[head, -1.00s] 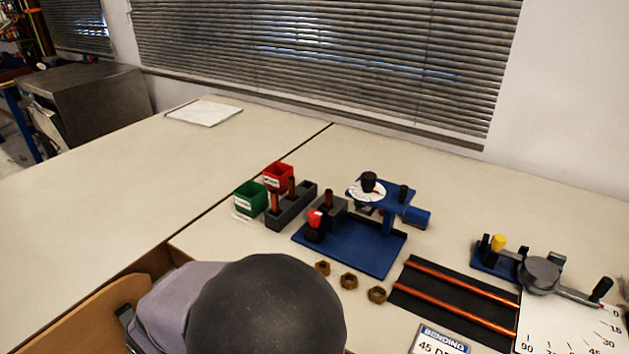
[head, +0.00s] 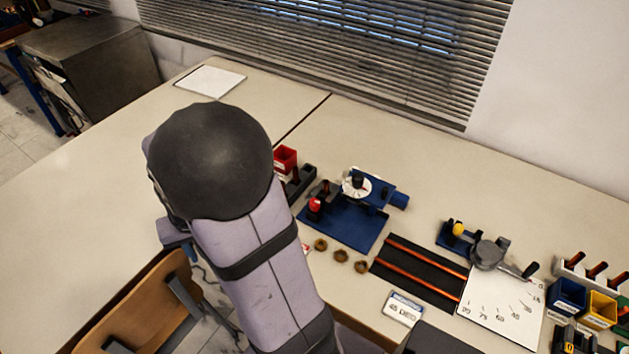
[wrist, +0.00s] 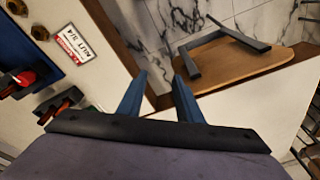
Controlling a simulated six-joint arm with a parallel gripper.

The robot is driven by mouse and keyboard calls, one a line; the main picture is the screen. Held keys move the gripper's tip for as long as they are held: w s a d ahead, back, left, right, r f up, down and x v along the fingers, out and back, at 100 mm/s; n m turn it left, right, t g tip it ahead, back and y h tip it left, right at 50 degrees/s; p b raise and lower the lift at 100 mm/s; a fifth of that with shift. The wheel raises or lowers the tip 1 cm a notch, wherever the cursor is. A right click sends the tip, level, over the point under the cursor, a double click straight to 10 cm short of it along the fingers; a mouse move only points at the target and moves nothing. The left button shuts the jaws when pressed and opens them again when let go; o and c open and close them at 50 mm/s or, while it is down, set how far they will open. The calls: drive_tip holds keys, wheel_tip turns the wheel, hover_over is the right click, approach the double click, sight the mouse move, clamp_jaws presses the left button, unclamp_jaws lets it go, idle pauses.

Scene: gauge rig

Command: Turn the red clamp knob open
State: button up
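The red clamp knob (head: 315,205) stands on a dark post at the left side of the blue fixture plate (head: 350,232) in the head view. A red knob on a dark part, apparently the same one, shows at the left edge of the wrist view (wrist: 24,79). My gripper (wrist: 161,80) has its two blue fingers apart with nothing between them. It points over the table edge toward the floor and a chair, away from the knob.
Several brass nuts (head: 340,255) lie in front of the fixture. Two copper rods lie on a black mat (head: 420,275) to the right, beside a bending gauge (head: 488,254). A red bin (head: 285,158) is behind my arm. A wooden chair (wrist: 235,65) stands by the table edge.

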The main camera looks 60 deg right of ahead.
drive_tip(key=d+m+g, duration=0.1)
drive_tip(key=d+m, duration=0.8)
drive_tip(key=d, duration=0.7)
drive_tip(key=m, duration=0.9)
hover_over(315, 201)
drive_tip(key=shift+r+g+y, duration=0.2)
drive_tip(key=shift+g+y, duration=0.1)
drive_tip(key=shift+g, duration=0.1)
drive_tip(key=shift+a+f+p, duration=0.1)
drive_tip(key=shift+f+p, duration=0.95)
drive_tip(key=shift+f, duration=2.6)
drive_tip(key=shift+c, duration=0.6)
drive_tip(key=c, duration=0.6)
